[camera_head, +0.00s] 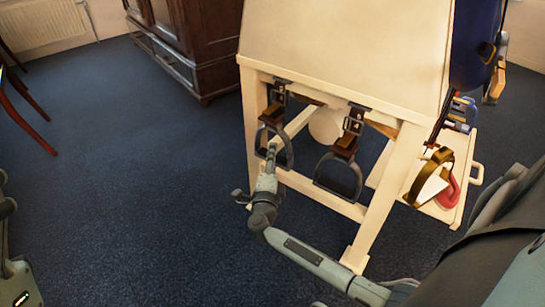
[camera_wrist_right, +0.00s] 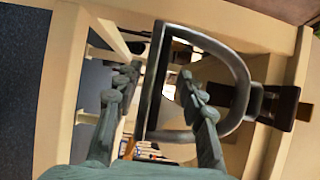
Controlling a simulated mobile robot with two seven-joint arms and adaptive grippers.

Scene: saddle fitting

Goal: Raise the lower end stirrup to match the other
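Two dark stirrups with brown tops hang on buckled straps from the cream stand's end. In the head view, the left stirrup (camera_head: 289,153) hangs higher in the picture than the right stirrup (camera_head: 340,196), but the rail also slants down that way. My right gripper (camera_head: 271,150) is at the left stirrup's lower part. In the right wrist view, its two fingers (camera_wrist_right: 158,78) stand apart, with the stirrup's straight bar (camera_wrist_right: 153,85) between them. One finger reaches through the stirrup opening; I see no grip on the bar. My left gripper is out of view.
The cream stand (camera_head: 345,50) has legs and a lower crossbar around the stirrups. A brass stirrup (camera_head: 412,186) and a tray (camera_head: 446,212) with a red item are at the right. A dark wooden cabinet (camera_head: 205,45) stands behind. Blue carpet (camera_head: 130,170) is clear at left.

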